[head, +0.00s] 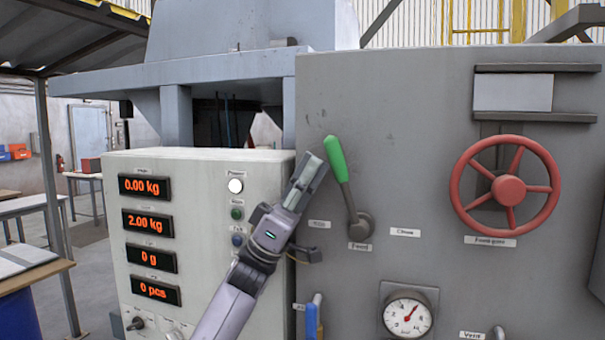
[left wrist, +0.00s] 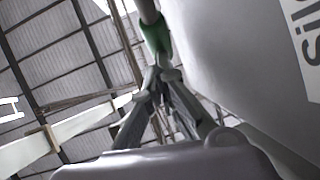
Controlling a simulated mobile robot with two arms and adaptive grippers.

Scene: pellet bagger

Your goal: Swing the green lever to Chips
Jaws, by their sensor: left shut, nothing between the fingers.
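The green lever (head: 337,160) is on the grey panel. Its green grip points up and slightly left from a grey pivot (head: 360,226) at the bottom. Small labels sit around the pivot: one to the left (head: 319,224), one below reading Feed (head: 360,246), and one to the right (head: 405,232) too small to read surely. My left gripper (head: 316,167) is shut and empty, its tips just left of the green grip. In the left wrist view the shut fingers (left wrist: 165,85) are close to the green grip (left wrist: 157,38); whether they touch is unclear. My right gripper is not in view.
A red handwheel (head: 508,187) stands out from the panel at the right. A gauge (head: 408,316) and a blue handle (head: 312,318) are lower down. A display box (head: 200,185) with red readouts is at left.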

